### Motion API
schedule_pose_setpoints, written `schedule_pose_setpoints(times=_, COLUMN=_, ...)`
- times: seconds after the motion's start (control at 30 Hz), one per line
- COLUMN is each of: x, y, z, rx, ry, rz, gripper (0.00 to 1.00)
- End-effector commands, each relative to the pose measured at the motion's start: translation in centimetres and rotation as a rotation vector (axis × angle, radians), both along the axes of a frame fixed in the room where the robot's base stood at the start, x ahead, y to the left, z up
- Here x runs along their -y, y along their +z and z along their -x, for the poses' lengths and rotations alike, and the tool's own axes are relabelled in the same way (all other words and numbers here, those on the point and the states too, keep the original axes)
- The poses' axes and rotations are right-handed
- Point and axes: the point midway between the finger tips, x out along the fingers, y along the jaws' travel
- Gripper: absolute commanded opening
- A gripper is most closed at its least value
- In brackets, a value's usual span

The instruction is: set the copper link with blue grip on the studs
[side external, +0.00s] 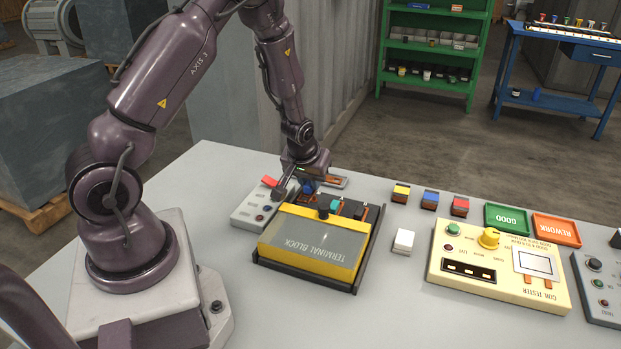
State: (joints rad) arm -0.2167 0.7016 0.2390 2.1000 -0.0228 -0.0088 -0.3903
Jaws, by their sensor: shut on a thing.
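The terminal block (314,241) lies on the table with a yellow-framed cover; a black knob and a green piece sit at its back edge, beside the stud area. My gripper (307,187) is low over the back left of the block, shut on the blue grip of a copper link (308,188). The link's copper part is mostly hidden by the fingers and the block. I cannot tell whether the link touches the studs.
Small blocks topped yellow (401,192), blue (430,199) and red (460,205) stand to the right. A white block (404,241), coil tester (500,266), green GOOD tray (488,219) and orange REWORK tray (535,231) lie beyond. A grey control box (252,212) adjoins the block's left.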

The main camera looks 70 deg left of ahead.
Motion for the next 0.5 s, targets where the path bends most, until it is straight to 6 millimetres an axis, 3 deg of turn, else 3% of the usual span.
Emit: schedule_pose_setpoints(times=0.5, x=0.0, y=-0.46, z=0.03, rx=-0.002, ry=0.0, rz=0.001, gripper=0.0)
